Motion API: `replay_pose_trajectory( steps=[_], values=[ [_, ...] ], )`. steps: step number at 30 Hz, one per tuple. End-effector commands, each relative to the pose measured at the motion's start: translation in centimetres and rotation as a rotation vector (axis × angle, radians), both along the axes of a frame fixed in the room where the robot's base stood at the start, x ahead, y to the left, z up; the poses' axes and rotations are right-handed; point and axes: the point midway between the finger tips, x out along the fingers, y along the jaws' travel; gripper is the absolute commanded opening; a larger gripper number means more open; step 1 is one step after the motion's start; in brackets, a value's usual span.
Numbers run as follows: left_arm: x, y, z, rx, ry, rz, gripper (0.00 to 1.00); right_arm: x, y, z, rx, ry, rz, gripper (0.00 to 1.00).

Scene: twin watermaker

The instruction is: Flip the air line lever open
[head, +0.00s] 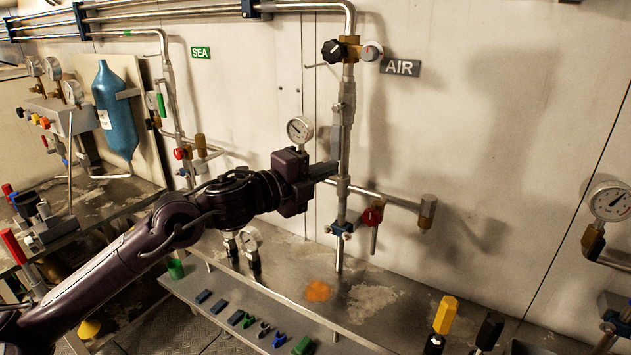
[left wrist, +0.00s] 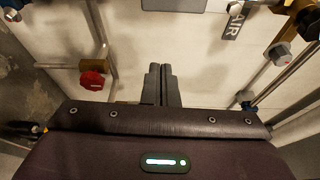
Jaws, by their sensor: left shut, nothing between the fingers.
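The air line is a vertical metal pipe (head: 341,215) on the wall below the AIR sign (head: 401,67); the sign also shows in the left wrist view (left wrist: 233,22). A long flat grey piece (head: 338,128) lies along the pipe's upper part; I cannot tell for sure whether it is the lever. A red valve handle (head: 372,216) sits lower on a side branch; a red handle also shows in the left wrist view (left wrist: 92,80). My left gripper (head: 328,170) is shut and empty, its fingertips at or just before the pipe; contact is unclear. My right gripper is out of view.
A black knob (head: 333,51) and brass fitting top the pipe. A pressure gauge (head: 299,129) is close behind my left gripper. A metal shelf (head: 385,295) runs below, with small clips on a lower ledge. Yellow-handled and black-handled tools stand at the front right.

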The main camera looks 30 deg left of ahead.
Motion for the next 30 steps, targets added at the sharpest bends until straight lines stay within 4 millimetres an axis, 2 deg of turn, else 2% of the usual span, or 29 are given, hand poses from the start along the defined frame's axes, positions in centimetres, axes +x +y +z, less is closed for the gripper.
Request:
replay_pose_trajectory(
  steps=[4,10,27,30],
  values=[
    [-1.2,0.5,-0.3,-0.002,0.002,0.000,0.00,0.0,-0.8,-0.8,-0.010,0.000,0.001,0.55],
    [-2.0,0.8,-0.1,-0.001,0.001,0.001,0.00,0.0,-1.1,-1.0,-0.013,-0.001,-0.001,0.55],
    [-2.1,0.9,0.0,-0.002,0.001,0.001,0.00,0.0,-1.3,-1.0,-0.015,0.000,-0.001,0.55],
    [-2.0,0.9,-1.0,-0.030,0.020,0.022,0.00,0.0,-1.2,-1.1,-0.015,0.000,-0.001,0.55]
  ],
)
